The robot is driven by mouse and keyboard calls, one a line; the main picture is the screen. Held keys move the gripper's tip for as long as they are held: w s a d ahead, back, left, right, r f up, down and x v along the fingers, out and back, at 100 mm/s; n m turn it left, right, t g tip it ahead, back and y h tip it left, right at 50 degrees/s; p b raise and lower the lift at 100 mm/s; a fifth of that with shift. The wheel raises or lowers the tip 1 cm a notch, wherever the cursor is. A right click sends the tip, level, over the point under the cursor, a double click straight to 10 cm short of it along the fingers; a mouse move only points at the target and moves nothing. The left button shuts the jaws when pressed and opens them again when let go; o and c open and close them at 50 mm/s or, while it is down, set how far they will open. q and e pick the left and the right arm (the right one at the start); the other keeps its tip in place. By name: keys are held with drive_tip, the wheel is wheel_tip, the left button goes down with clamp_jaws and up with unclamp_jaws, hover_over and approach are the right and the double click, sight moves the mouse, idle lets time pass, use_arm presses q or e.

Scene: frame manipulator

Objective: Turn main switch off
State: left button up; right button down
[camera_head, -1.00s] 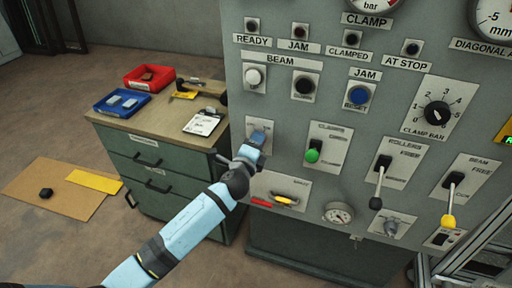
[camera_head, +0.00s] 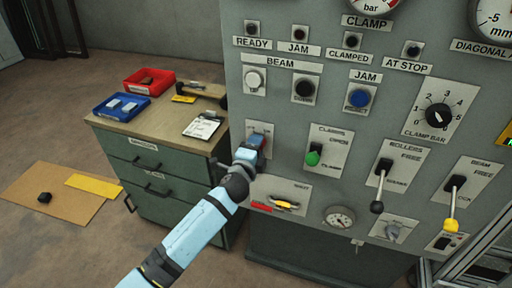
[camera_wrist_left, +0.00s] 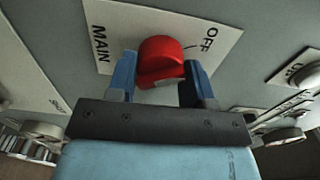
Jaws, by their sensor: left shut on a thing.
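The main switch is a red rotary knob (camera_wrist_left: 161,62) on a white plate (camera_wrist_left: 115,22) marked MAIN and OFF, seen in the left wrist view. My left gripper (camera_wrist_left: 160,80) has its two blue fingers on either side of the knob, shut on it. In the head view my left gripper (camera_head: 252,148) is at the panel's left side and mostly hides the knob; only a bit of the plate (camera_head: 266,128) shows around it. My right gripper is not in view.
The grey control panel (camera_head: 290,130) carries a green-knobbed clamps lever (camera_head: 313,158), a rollers lever (camera_head: 378,190) and a beam lever (camera_head: 451,210) close to the right. A drawer cabinet (camera_head: 150,165) with a red bin (camera_head: 149,82) and blue bin (camera_head: 121,105) stands left.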

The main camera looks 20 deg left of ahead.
use_arm(q)
drive_tip(key=o, duration=0.9)
drive_tip(key=s, duration=1.4)
drive_tip(key=shift+a, duration=0.25)
drive_tip(key=shift+w, duration=0.1)
